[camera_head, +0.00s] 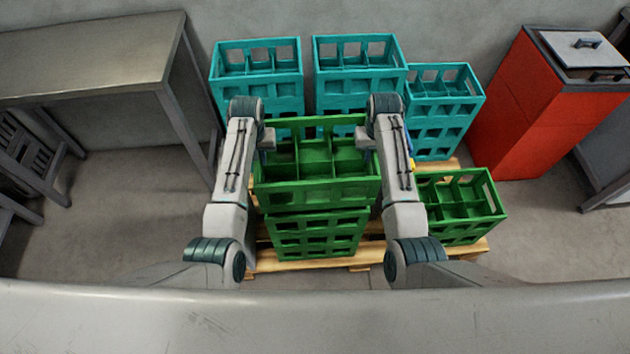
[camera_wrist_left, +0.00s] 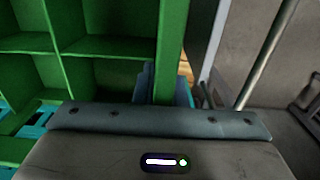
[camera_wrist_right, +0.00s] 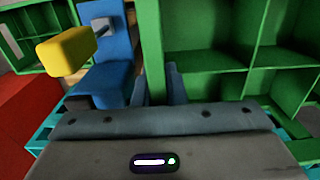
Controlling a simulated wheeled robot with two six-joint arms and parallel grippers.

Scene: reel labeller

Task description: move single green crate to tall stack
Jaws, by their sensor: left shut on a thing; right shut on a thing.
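A green crate (camera_head: 315,194) with open compartments is between my two arms in the head view, over a green crate stack (camera_head: 318,238). Whether it touches the stack is unclear. My left gripper (camera_head: 268,143) is shut on its left wall, which shows in the left wrist view (camera_wrist_left: 171,45). My right gripper (camera_head: 363,142) is shut on its right wall, also in the right wrist view (camera_wrist_right: 152,45). A separate green crate (camera_head: 462,208) stands to the right, lower, on the wooden pallet (camera_head: 325,262). My right arm hides part of it.
Teal crate stacks (camera_head: 257,68) (camera_head: 355,62) (camera_head: 440,118) stand behind, by the wall. A blue and yellow object (camera_wrist_right: 80,50) is close beside my right gripper. A red cabinet (camera_head: 545,105) stands right, a grey table (camera_head: 95,55) left.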

